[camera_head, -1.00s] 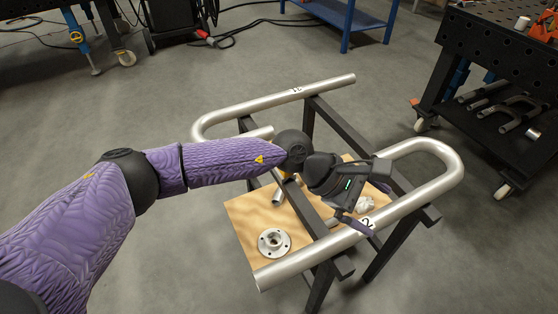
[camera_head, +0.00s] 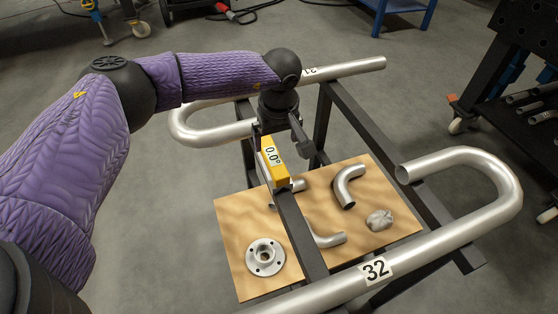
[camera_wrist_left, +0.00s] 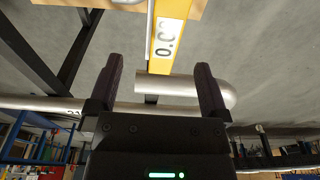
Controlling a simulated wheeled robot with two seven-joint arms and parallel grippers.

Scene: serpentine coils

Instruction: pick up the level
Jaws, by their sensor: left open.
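The level is a yellow bar marked "0.0°" (camera_head: 274,165), standing on a dark bar of the trestle frame. It also shows in the left wrist view (camera_wrist_left: 170,35), ahead of the fingers and lined up between them. My left gripper (camera_head: 282,138) is at the far end of the level, close above it, and hides part of that end. In the wrist view the fingers (camera_wrist_left: 159,85) are spread wide with nothing gripped. Whether they touch the level cannot be told. My right gripper is not in view.
Bent pipe 32 (camera_head: 440,235) lies across the frame at the front right, and pipe 31 (camera_head: 345,70) at the back. A dark cart stands right.

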